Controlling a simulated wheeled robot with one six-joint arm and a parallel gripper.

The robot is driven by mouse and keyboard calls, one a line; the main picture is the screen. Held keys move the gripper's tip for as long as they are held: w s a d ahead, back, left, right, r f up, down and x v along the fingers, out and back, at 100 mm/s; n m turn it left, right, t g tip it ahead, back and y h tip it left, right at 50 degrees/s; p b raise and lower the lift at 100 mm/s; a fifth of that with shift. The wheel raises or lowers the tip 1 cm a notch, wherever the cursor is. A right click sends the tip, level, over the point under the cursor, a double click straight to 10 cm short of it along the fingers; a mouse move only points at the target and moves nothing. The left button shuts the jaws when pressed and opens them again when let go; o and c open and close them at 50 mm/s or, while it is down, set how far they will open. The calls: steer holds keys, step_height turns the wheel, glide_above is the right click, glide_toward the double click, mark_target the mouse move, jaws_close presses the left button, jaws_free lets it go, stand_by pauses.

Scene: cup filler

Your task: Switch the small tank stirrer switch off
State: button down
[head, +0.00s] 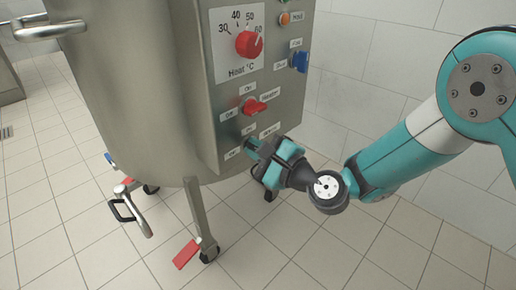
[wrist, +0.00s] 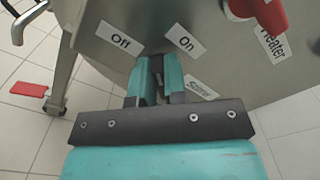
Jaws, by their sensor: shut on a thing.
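The small tank (head: 150,100) is a steel vessel with a control panel on its side. My gripper (head: 252,145) is at the lowest switch position on this panel, by the labels On, Off and Stirrer. In the wrist view my gripper (wrist: 156,72) has its teal fingers close together against the panel, shut on the stirrer switch. The fingers hide the switch, so I cannot tell which way it points. In the wrist view the Off label (wrist: 122,41) is left of the fingertips, the On label (wrist: 185,40) right, and the Stirrer label (wrist: 201,89) lower right.
The red heater switch (head: 256,107) is just above my gripper. Higher up are the red heat knob (head: 249,44), a blue switch (head: 300,62) and an orange button (head: 285,19). A valve handle (head: 133,212) and castor legs are below the tank. The tiled floor at right is clear.

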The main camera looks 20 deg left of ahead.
steer(key=shift+s+a+f+n+b, duration=0.15)
steer(key=shift+n+b, duration=0.4)
steer(key=shift+n, duration=0.75)
steer(key=shift+d+f+n+b, duration=0.15)
steer(key=shift+n+b, duration=0.45)
steer(key=shift+n, duration=0.7)
steer(key=shift+s+a+f+n+b, duration=0.15)
steer(key=shift+n+b, duration=0.4)
steer(key=shift+n, duration=1.05)
steer(key=c, duration=1.2)
jaws_free()
steer(key=shift+o, duration=0.2)
steer(key=shift+w, duration=0.1)
steer(key=b+v, duration=1)
steer(key=v, duration=0.7)
steer(key=shift+d+b, duration=0.3)
steer(key=shift+b, duration=0.05)
